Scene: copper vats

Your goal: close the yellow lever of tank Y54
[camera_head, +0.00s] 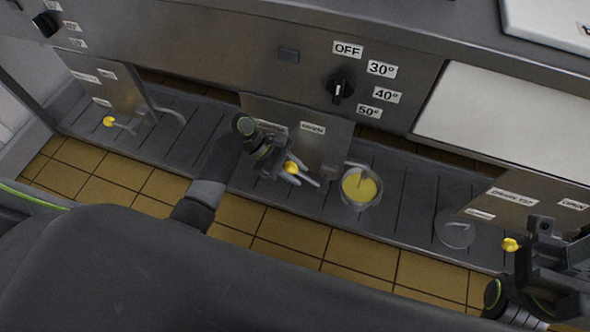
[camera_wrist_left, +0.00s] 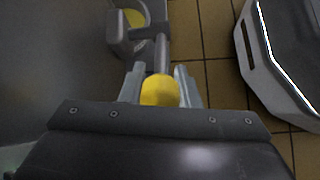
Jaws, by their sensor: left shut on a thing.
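In the head view my left gripper (camera_head: 304,179) is at the middle drain panel (camera_head: 335,145), shut on a yellow lever knob (camera_head: 291,167). In the left wrist view the knob (camera_wrist_left: 160,91) sits between the two fingers (camera_wrist_left: 159,70), and its grey rod runs up to the drain pipe. A round pot (camera_head: 362,188) holding yellow liquid stands under the spout beside the gripper. The tank name on the middle panel is partly hidden by my arm. My right gripper (camera_head: 548,262) is at the lower right, beside another yellow knob (camera_head: 511,244); its jaws are unclear.
A left drain panel (camera_head: 105,85) has its own yellow knob (camera_head: 108,121). A black dial (camera_head: 341,88) with temperature labels is above the middle panel. A slatted dark ledge (camera_head: 405,195) runs below the panels, with tiled floor (camera_head: 298,232) in front.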

